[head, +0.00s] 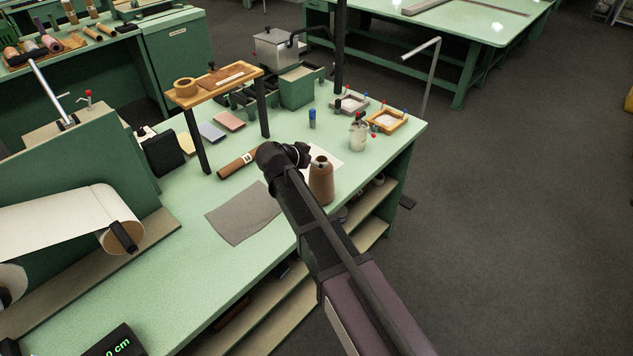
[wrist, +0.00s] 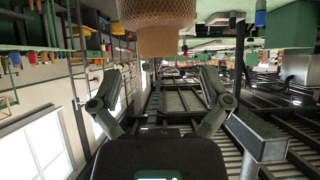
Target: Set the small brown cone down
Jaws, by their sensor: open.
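The small brown cone (head: 321,183) stands upright on the green bench top (head: 365,172), by a white sheet (head: 332,155). In the wrist view, which is upside down, the cone (wrist: 158,14) fills the top middle, its narrow pale tip pointing down the picture. My gripper (wrist: 160,82) is open and empty, its two fingers spread wide on either side below the cone's tip in the picture, with a gap to it. In the head view my wrist is just left of the cone and hides the fingers. The cone's base is partly hidden by my arm.
A brown roll (head: 237,164) and a grey cloth (head: 243,213) lie left of the cone. A blue marker (head: 312,118), a white pot (head: 358,136) and an orange-rimmed tray (head: 387,121) stand behind it. A wooden raised shelf (head: 215,86) stands at back left.

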